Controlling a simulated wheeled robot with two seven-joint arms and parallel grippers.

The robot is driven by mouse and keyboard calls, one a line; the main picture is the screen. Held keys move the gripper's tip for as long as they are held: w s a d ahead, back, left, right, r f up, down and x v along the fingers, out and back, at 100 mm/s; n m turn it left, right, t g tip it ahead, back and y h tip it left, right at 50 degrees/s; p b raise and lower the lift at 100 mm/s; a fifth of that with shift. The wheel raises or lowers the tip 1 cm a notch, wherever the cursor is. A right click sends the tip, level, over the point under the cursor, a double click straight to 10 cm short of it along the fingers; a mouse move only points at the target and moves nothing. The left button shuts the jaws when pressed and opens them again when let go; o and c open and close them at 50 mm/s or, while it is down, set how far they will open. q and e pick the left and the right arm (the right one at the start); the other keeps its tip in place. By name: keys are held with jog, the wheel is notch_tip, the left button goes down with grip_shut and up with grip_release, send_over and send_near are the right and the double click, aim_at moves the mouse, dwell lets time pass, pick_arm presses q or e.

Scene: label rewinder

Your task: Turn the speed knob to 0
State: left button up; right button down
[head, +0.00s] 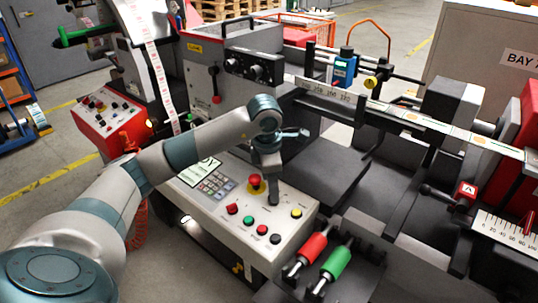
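I cannot make out a knob marked for speed; the panel spot under the gripper is hidden. Two dark knobs (246,70) sit on a black box higher on the machine, apart from the gripper. My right gripper is not in view.
The panel also has a keypad (214,184), a green button (249,220), a black button (275,239) and a yellow button (296,212). Red (313,243) and green (336,262) rollers lie to its right. A numbered scale (508,229) is at the far right.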

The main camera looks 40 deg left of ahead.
pick_arm(q)
notch_tip(320, 180, up, 13)
jog(key=s+b, duration=0.2)
jog(key=shift+r, duration=0.15)
dwell(0.8)
